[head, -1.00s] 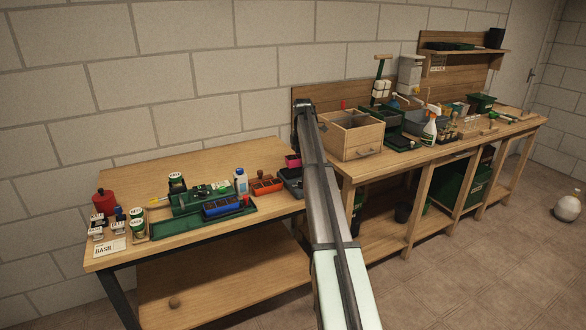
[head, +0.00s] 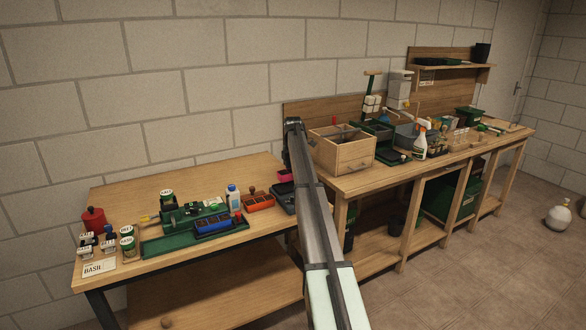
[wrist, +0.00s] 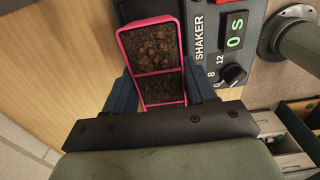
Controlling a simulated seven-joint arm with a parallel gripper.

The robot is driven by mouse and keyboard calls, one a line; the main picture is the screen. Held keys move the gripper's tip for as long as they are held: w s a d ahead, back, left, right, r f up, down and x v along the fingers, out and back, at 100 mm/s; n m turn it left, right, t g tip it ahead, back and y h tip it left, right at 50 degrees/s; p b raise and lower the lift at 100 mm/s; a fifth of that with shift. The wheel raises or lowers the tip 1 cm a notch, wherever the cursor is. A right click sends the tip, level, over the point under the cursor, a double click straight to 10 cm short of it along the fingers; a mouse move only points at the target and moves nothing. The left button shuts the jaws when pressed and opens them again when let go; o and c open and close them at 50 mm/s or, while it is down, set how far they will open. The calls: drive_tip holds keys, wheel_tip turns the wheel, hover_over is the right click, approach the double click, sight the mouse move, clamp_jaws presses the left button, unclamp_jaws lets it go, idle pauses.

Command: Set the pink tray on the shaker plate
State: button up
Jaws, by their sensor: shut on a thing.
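The pink tray (wrist: 155,55) has two compartments filled with dark soil. My gripper (wrist: 158,90) is shut on it, with one blue finger on each long side. In the head view the pink tray (head: 285,175) shows as a small pink patch beside my arm, which hides part of it and my gripper. The dark shaker (head: 282,198) stands at the right end of the low bench. Its labelled panel (wrist: 222,30) is just right of the tray in the wrist view. The tray overlaps the shaker's dark body; I cannot tell whether it touches the plate.
An orange tray (head: 258,201) and a blue tray (head: 218,224) are left of the shaker. A white bottle (head: 233,196) stands behind them. A wooden box (head: 345,155) stands close by on the higher bench (head: 350,181). The back of the low bench (head: 190,176) is clear.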

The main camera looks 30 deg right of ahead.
drive_tip(key=shift+f, duration=1.35)
drive_tip(key=shift+f, duration=0.4)
idle(3.2)
drive_tip(key=shift+r, duration=0.85)
idle(0.6)
drive_tip(key=shift+f, duration=0.8)
idle(0.5)
drive_tip(key=o, duration=0.8)
